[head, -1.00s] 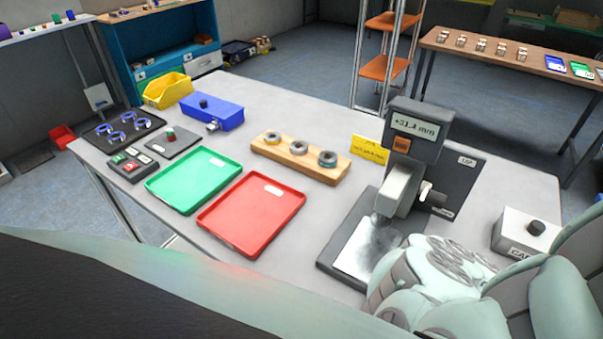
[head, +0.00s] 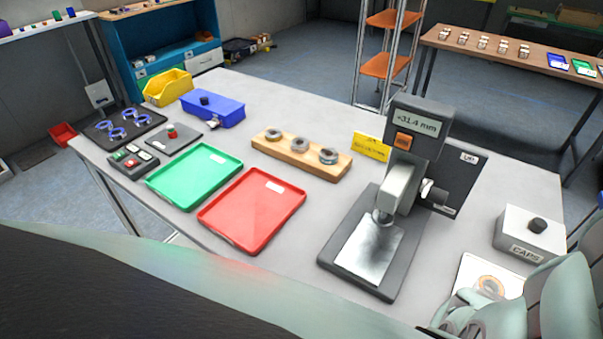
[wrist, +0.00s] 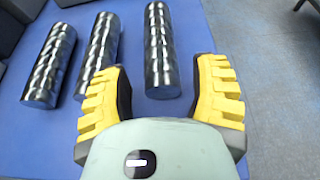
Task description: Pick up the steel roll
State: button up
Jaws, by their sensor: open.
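Three dark, shiny steel rolls lie side by side on a blue surface (wrist: 75,125) in the wrist view: a left roll (wrist: 48,67), a middle roll (wrist: 97,58) and a right roll (wrist: 161,50). My gripper (wrist: 162,82) is open with its yellow-padded fingers apart and nothing between the pads. The near end of the right roll lies ahead of the gap between the fingers. The left and middle rolls lie beyond and to the left of the left finger. The head view shows neither the rolls nor my fingers.
In the head view, a grey table (head: 330,100) carries a measuring press (head: 400,190), a red tray (head: 250,210), a green tray (head: 195,175), a wooden ring holder (head: 300,157) and a CAPS box (head: 528,235). Blue floor (wrist: 275,60) shows right of the rolls.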

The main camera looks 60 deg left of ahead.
jog(key=shift+b+x, duration=0.4)
jog(key=shift+x, duration=1)
grip_shut()
